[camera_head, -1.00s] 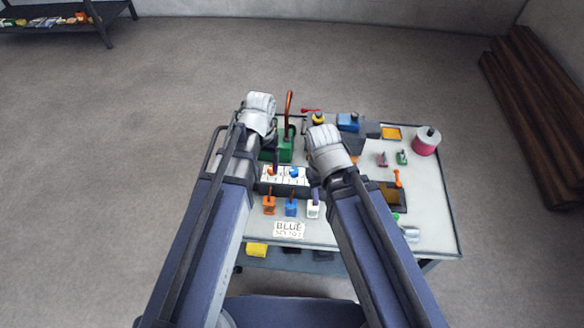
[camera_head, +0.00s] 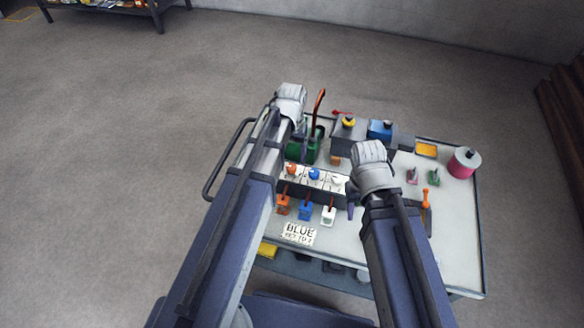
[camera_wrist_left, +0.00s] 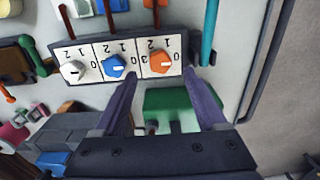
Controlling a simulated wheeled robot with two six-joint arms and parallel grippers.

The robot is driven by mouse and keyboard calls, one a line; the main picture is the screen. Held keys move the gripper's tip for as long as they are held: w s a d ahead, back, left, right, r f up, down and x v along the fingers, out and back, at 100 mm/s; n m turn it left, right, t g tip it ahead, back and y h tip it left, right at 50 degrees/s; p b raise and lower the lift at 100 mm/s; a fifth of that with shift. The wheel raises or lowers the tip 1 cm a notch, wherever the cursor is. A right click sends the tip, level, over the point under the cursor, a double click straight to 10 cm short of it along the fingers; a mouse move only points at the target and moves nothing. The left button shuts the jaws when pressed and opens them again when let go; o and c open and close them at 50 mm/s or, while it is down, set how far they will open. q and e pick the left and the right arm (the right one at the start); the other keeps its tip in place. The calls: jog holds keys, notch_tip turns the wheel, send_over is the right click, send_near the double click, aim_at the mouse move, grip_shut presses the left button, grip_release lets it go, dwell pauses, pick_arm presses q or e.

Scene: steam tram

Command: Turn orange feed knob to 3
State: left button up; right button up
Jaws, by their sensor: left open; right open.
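The orange feed knob (camera_head: 293,169) is the leftmost of three knobs on the white dial panel (camera_head: 303,184). In the left wrist view the orange knob (camera_wrist_left: 162,62) appears upside down at the panel's right end. A pale mark shows on it, seemingly towards the 0 side, and digits surround it. My left gripper (camera_wrist_left: 160,77) is open and empty, its fingertips reaching the panel edge just short of the orange knob, one to each side. In the head view my left gripper (camera_head: 300,132) is above the panel's back left. My right gripper (camera_head: 352,200) is open, beside the panel's right end.
A blue knob (camera_head: 314,174) and a white knob (camera_head: 337,181) sit beside it. Levers on orange, blue and white blocks stand in front. A green machine (camera_head: 307,150) stands behind. The cart's right front is mostly clear.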

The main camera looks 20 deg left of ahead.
aim_at(292, 167)
pick_arm(q)
notch_tip(292, 167, down, 5)
jog(key=b, duration=0.4)
jog(key=shift+r, duration=0.1)
jog(key=shift+c, duration=0.4)
grip_shut()
